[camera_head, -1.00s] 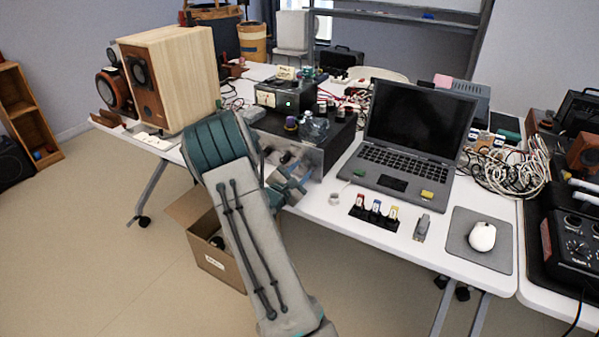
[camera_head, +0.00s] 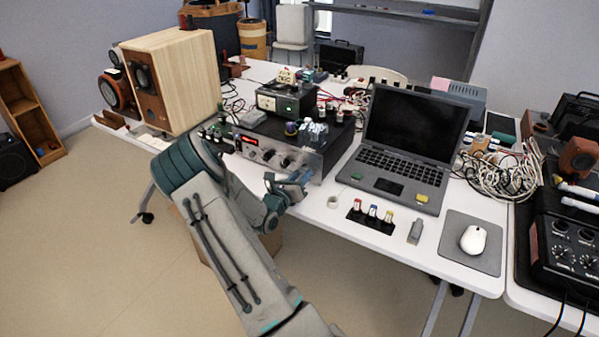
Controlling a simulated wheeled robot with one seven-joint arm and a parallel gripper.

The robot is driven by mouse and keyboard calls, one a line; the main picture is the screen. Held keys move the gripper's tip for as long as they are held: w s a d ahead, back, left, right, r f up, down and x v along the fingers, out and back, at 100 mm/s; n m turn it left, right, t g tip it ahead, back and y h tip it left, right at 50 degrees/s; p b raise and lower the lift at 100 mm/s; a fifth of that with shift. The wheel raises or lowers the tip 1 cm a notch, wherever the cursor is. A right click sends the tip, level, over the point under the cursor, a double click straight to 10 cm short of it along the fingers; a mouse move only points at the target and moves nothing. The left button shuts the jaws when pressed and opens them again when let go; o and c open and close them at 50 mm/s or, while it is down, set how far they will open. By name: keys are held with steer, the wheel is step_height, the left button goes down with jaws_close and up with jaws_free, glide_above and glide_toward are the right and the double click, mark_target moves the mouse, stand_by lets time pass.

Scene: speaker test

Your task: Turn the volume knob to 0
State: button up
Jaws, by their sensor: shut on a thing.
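The silver-fronted amplifier (camera_head: 318,160) stands on the white table left of the laptop, with a red-lit display (camera_head: 247,140) at the left of its front. Two knobs (camera_head: 268,155) show near the middle of the front. My gripper (camera_head: 302,178) is at the right end of the front panel, shut on what looks like the volume knob. The gripper hides that knob, so its pointer and setting cannot be read.
The laptop (camera_head: 412,130) is right of the amplifier, with small bottles (camera_head: 372,212) and a mouse (camera_head: 473,239) in front. A wooden speaker (camera_head: 180,80) stands left. Cables (camera_head: 500,172) lie at the right.

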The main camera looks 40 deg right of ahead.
steer(key=n+p, duration=0.3)
steer(key=n, duration=0.1)
steer(key=shift+s+f+n, duration=0.1)
steer(key=shift+n, duration=0.2)
stand_by(0.3)
steer(key=o, duration=1)
steer(key=shift+c, duration=0.2)
steer(key=shift+a, duration=0.2)
steer(key=v, duration=1.3)
steer(key=shift+a+b, duration=0.15)
steer(key=shift+b, duration=0.2)
